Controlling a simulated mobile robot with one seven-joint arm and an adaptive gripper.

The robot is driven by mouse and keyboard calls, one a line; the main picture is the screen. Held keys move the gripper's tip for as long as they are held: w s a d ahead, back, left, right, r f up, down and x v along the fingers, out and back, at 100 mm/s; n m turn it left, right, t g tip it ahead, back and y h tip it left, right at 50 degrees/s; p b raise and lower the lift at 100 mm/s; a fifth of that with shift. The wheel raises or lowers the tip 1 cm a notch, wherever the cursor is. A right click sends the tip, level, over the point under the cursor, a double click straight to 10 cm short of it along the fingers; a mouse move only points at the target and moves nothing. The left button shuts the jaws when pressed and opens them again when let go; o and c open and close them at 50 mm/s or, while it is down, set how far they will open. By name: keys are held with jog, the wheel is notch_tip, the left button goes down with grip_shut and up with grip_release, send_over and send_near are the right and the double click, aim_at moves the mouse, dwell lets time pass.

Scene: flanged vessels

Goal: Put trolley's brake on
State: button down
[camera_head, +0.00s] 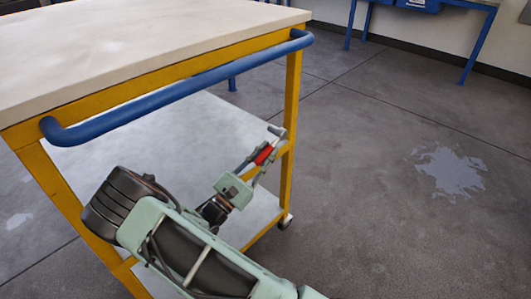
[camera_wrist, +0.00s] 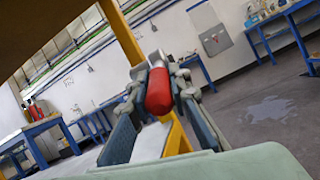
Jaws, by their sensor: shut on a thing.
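The trolley (camera_head: 290,120) has a yellow frame, a pale top, a lower shelf and a blue push bar (camera_head: 185,90). A red handle (camera_head: 264,154) sits beside its right-hand post, above the lower shelf. I take it for the brake lever, but its mounting is hidden. My gripper (camera_head: 266,148) reaches in below the push bar, with its two fingers shut on the red handle. In the wrist view the red handle (camera_wrist: 158,92) stands slightly tilted between the fingertips, next to the yellow post (camera_wrist: 120,35).
Open grey floor with a pale spill (camera_head: 447,172) lies to the right. Blue benches (camera_head: 470,45) stand along the far wall. The wrist view also shows a blue bench (camera_wrist: 40,127) at left.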

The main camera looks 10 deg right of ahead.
jog(key=c, duration=1.8)
grip_release()
jog(key=shift+o, duration=0.2)
jog(key=shift+s+a+f, duration=0.1)
jog(key=shift+s+a, duration=0.05)
jog(key=shift+a, duration=0.05)
jog(key=s+a, duration=0.7)
jog(key=a, duration=0.3)
jog(key=shift+s, duration=0.3)
jog(key=shift+f, duration=0.1)
jog(key=shift+c, duration=0.6)
